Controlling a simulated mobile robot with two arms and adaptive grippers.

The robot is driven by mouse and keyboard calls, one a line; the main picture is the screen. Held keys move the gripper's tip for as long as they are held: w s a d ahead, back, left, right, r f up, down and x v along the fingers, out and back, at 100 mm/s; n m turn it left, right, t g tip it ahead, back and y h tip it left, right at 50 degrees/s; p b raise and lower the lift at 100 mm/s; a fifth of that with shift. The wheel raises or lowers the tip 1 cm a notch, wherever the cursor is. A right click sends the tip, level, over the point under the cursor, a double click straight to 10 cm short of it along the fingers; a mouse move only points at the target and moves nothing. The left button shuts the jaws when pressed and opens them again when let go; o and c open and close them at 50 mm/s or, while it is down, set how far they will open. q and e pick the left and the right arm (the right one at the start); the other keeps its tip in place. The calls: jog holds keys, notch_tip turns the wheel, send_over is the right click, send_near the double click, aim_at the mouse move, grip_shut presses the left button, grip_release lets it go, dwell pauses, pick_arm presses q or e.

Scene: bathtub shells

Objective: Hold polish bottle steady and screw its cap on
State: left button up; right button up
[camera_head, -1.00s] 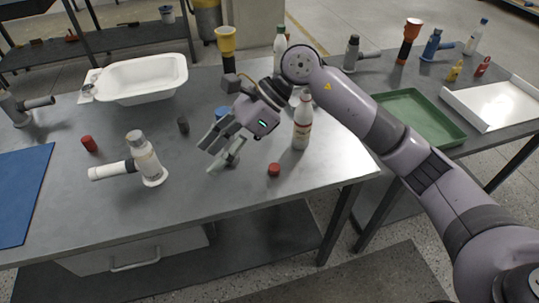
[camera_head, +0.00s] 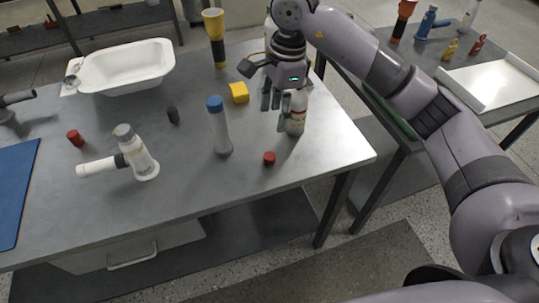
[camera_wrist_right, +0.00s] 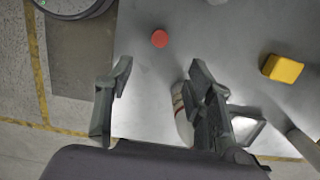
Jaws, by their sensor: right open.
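The polish bottle, taken to be the white bottle with a red and tan label (camera_head: 296,127), stands upright near the right edge of the grey table. A small red cap (camera_head: 269,158) lies on the tabletop in front of it; it also shows in the right wrist view (camera_wrist_right: 159,39). My right gripper (camera_head: 276,104) is open and points down at the bottle's upper part, hiding some of it. In the right wrist view the bottle (camera_wrist_right: 181,118) shows beside the right-hand finger, partly hidden; I cannot tell whether they touch.
A blue-capped clear bottle (camera_head: 219,128) and a yellow block (camera_head: 239,93) stand left of my gripper. A white spray-like bottle (camera_head: 140,160), another red piece (camera_head: 75,138) and a white tub (camera_head: 125,68) are farther left. The table's front right is clear.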

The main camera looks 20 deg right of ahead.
pick_arm(q)
jog(key=shift+w+r+p, duration=0.4)
jog(key=shift+r+p, duration=0.1)
jog(key=shift+r, duration=0.15)
pick_arm(e)
send_over(270, 155)
notch_tip(270, 155, down, 9)
jog(key=shift+s+d+r, duration=0.1)
jog(key=shift+d, duration=0.05)
notch_tip(270, 155, down, 4)
jog(key=shift+f+p, duration=0.1)
jog(key=shift+p, duration=0.55)
jog(key=shift+f, duration=0.5)
pick_arm(q)
jog(key=shift+s+r, duration=0.1)
jog(key=shift+r, duration=0.55)
pick_arm(e)
jog(key=c, duration=0.8)
